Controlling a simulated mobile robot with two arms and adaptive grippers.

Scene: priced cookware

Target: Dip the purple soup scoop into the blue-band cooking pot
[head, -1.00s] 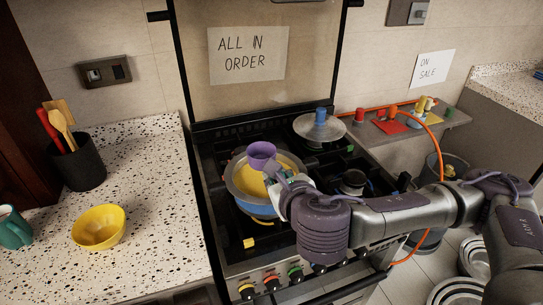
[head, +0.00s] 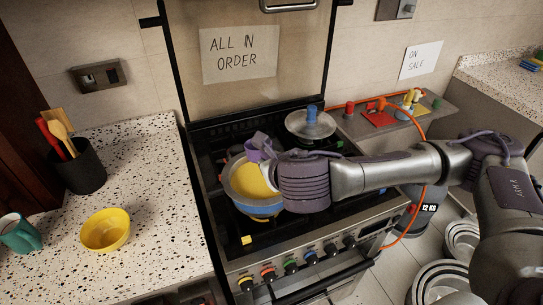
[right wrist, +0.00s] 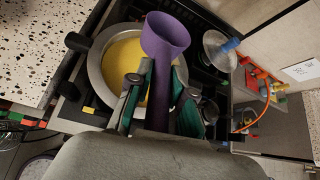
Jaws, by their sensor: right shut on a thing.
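The blue-band cooking pot (head: 253,207) stands on the stove with yellow contents inside; its metal rim also shows in the right wrist view (right wrist: 97,76). The purple soup scoop (head: 256,145) is at the pot's far side in the head view, partly hidden by my right arm. In the right wrist view, the scoop's cup (right wrist: 166,36) overlaps the pot's rim and looks above it; I cannot tell its exact height. My right gripper (right wrist: 160,97) is shut on the scoop's handle. My left gripper is not in view.
A lidded pan (head: 310,126) sits on the stove's back right. A yellow bowl (head: 105,231), a teal mug (head: 21,232) and a black utensil holder (head: 80,170) stand on the left counter. An orange hose (head: 424,165) hangs at the right.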

